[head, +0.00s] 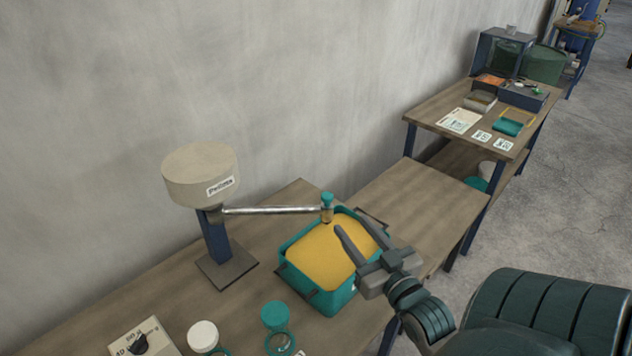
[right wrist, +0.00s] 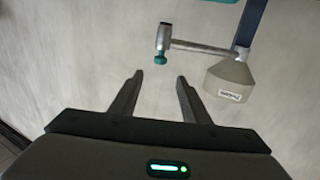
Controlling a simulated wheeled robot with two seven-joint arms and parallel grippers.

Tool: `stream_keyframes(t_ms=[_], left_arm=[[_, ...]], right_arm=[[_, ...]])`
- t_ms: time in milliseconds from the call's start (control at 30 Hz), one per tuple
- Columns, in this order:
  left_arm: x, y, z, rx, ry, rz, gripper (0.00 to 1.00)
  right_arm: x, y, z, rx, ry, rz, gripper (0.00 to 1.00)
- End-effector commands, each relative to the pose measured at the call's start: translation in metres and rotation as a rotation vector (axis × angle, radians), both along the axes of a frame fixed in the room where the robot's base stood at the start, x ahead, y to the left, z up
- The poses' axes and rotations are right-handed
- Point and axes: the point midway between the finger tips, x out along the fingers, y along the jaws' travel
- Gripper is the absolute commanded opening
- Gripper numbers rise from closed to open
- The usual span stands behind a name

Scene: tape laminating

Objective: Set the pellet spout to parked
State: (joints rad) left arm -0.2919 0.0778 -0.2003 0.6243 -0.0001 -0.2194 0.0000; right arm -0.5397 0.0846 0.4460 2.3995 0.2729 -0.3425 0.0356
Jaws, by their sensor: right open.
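The pellet spout (head: 270,210) is a metal arm reaching right from a beige hopper (head: 198,177) on a blue post. Its tip has a teal knob (head: 327,198) and stands over a teal bin (head: 312,294) full of yellow pellets. My right gripper (head: 350,222) is open and empty, just right of the spout tip and above the bin. In the right wrist view the spout (right wrist: 200,47) shows with its teal knob (right wrist: 160,59) beyond the gap between the open fingers, apart from them. My left gripper is not in view.
A dial panel (head: 145,338), a white lid (head: 202,335) and a teal jar (head: 275,315) stand at the front of the table. A grey wall runs behind. Bare tabletop lies right of the bin. A higher table (head: 440,110) with boxes and cards stands beyond.

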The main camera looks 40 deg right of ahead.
Motion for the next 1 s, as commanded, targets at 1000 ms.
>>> stream_keyframes(t_ms=[1000], left_arm=[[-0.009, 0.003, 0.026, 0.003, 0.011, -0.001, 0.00]], right_arm=[[0.082, -0.021, 0.003, 0.000, 0.000, 0.001, 0.42]])
